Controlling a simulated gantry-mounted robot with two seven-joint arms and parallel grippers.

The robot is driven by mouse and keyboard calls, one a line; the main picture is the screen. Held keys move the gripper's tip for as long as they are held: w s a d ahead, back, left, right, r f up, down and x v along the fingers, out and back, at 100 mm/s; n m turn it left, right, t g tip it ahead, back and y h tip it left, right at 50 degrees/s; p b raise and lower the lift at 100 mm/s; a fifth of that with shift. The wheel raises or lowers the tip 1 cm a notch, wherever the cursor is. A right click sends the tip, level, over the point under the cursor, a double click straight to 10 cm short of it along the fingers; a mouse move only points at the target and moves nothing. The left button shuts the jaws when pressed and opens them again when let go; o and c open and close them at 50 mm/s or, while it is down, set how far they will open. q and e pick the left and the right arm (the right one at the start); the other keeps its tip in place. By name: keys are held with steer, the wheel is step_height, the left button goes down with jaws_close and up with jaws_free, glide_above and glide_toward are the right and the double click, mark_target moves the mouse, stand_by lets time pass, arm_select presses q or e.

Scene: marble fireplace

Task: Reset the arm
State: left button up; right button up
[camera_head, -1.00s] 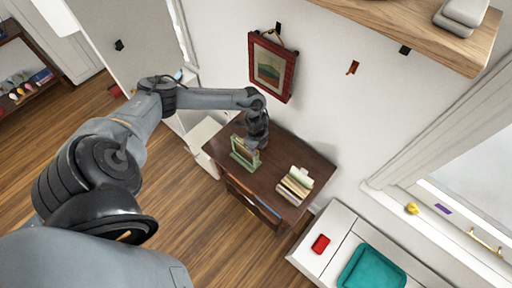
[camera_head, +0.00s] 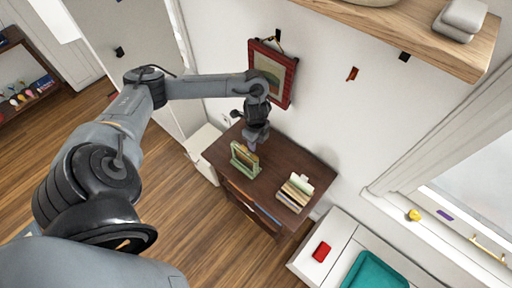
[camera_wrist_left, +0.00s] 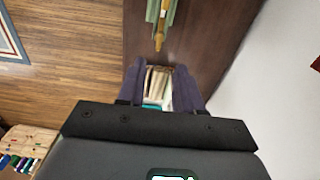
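My left gripper (camera_head: 252,145) hangs over the dark wooden cabinet (camera_head: 268,182), just above and apart from a small green stand (camera_head: 238,161) with a tan piece in it. In the left wrist view its two dark fingers (camera_wrist_left: 158,88) are spread with nothing held between them. The stand shows beyond the fingertips at the top of that view (camera_wrist_left: 171,14). A holder of books or cards (camera_head: 294,192) sits on the right of the cabinet top and appears far below, between the fingers (camera_wrist_left: 157,80). My right gripper is not in view.
A red-framed picture (camera_head: 285,92) hangs on the wall close behind my left forearm. A wooden shelf (camera_head: 440,35) juts out at the upper right. A white bench at the lower right holds a red item (camera_head: 321,251) and a teal tray (camera_head: 372,270). Wooden floor (camera_head: 195,235) lies open in front.

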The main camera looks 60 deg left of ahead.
arm_select(q)
steer(key=shift+r, duration=0.65)
steer(key=shift+s, duration=0.1)
